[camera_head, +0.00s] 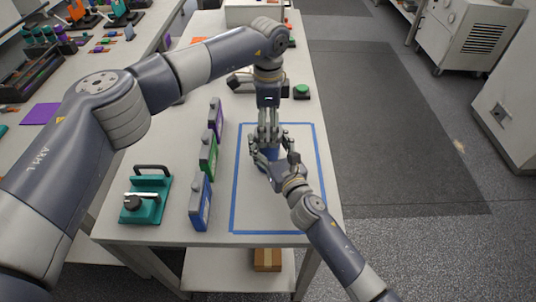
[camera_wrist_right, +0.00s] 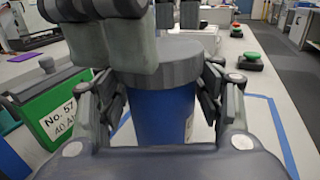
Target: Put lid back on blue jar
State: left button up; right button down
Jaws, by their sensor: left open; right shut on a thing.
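The blue jar (camera_wrist_right: 162,118) stands upright between the fingers of my right gripper (camera_wrist_right: 165,108), which is shut on it. A grey lid (camera_wrist_right: 178,62) sits on top of the jar in the right wrist view. My left gripper (camera_head: 267,142) points down over the jar in the head view and is open. Its grey fingers show at the lid's near edge in the right wrist view; I cannot tell whether they touch it. In the head view the jar is mostly hidden by both grippers.
A blue tape rectangle (camera_head: 236,190) marks the white table around the jar. Blue (camera_head: 200,203), green (camera_head: 208,155) and purple (camera_head: 215,120) cases stand to its left. A teal device (camera_head: 147,197) is farther left. A green button (camera_head: 301,91) is behind. The front of the taped area is clear.

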pick_arm(q)
notch_tip(320, 180, up, 4)
jog(key=shift+f, duration=0.2)
jog(key=shift+o, duration=0.2)
jog(key=o, duration=0.3)
jog(key=shift+o, duration=0.2)
notch_tip(320, 180, up, 12)
dwell(0.4)
